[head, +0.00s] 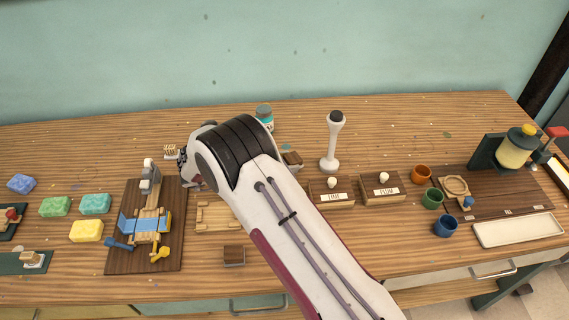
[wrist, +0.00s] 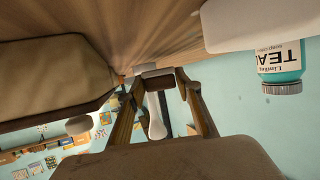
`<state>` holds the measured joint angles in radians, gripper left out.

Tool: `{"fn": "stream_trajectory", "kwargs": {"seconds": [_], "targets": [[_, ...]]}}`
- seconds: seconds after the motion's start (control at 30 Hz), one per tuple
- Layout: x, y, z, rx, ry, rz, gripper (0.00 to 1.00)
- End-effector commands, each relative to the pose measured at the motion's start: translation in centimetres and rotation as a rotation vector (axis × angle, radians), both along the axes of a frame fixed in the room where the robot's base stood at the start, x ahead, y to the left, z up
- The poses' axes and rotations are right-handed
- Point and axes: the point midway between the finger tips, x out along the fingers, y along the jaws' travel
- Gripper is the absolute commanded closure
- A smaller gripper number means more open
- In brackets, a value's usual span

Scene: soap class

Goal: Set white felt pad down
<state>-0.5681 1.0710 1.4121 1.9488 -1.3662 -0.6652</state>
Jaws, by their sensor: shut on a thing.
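My gripper (head: 186,168) is low over the left-centre of the bench, beyond the dark wooden board, mostly hidden by my own wrist in the head view. A pale rounded slab (wrist: 262,24), which may be the white felt pad, fills the upper right of the wrist view. Most of its outline is cut off, and its contact with the jaws or the bench cannot be told.
A teal jar (head: 264,118) stands behind my wrist and appears inverted in the wrist view (wrist: 281,65). The dark board (head: 118,257) carries a wooden and blue fixture. Soap blocks (head: 86,230) lie left. A white post (head: 332,145) stands right. Bare wood lies at back left.

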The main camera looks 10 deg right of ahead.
Motion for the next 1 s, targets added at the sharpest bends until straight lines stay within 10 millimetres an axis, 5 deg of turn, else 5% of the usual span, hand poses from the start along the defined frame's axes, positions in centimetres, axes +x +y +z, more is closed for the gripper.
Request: {"fn": "stream_trajectory", "kwargs": {"seconds": [1.0], "targets": [[0.0, 0.0, -2.0, 0.001, 0.000, 0.000, 0.87]]}}
